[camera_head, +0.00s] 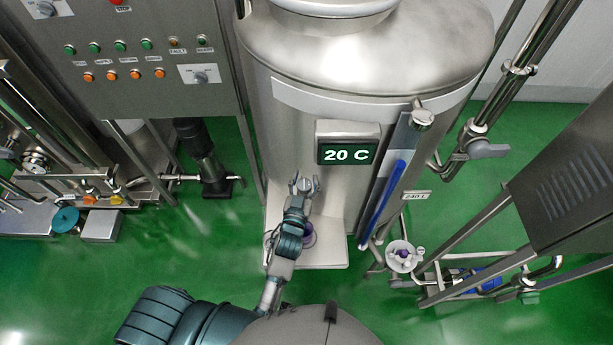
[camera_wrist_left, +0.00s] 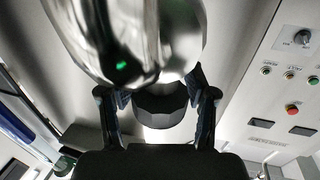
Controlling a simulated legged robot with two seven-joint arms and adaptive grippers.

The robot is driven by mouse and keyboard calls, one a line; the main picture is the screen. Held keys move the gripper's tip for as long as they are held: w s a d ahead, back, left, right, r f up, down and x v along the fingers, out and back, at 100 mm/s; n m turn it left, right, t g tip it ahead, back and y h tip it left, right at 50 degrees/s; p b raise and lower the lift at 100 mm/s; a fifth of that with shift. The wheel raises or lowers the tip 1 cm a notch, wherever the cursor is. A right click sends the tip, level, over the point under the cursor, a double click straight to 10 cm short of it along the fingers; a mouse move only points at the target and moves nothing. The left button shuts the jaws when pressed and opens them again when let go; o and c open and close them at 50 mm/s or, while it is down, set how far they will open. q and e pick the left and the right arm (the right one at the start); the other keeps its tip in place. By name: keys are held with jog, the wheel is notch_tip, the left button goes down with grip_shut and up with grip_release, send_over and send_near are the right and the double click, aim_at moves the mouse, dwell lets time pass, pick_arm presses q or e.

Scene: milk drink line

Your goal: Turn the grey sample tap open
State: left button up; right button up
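My left gripper (camera_head: 304,184) is in front of the tank's lower front, below the 20 C display. Its fingers are spread around a small grey part there, which I take for the sample tap. In the left wrist view my gripper (camera_wrist_left: 158,108) has one finger on each side of a dark grey faceted knob (camera_wrist_left: 161,108). Shiny rounded metal (camera_wrist_left: 125,40) covers the space above the knob and part of the fingertips' surroundings. I cannot tell whether the fingers touch the knob, or how far the tap is turned. My right gripper is not in view.
The steel tank (camera_head: 360,60) carries the display (camera_head: 347,152) and a blue level gauge (camera_head: 383,203). A pale platform (camera_head: 328,252) with a purple-topped item (camera_head: 309,238) lies under my forearm. A control panel (camera_head: 140,60) stands left, pipework with a grey-handled valve (camera_head: 487,150) right.

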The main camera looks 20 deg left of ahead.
pick_arm(q)
jog(key=shift+s+d+r, duration=0.1)
jog(key=shift+s+r, duration=0.1)
jog(key=shift+f, duration=0.1)
jog(key=shift+s, duration=0.35)
jog(key=s, duration=1.1)
jog(key=shift+s+d, duration=0.2)
jog(key=shift+d, duration=0.05)
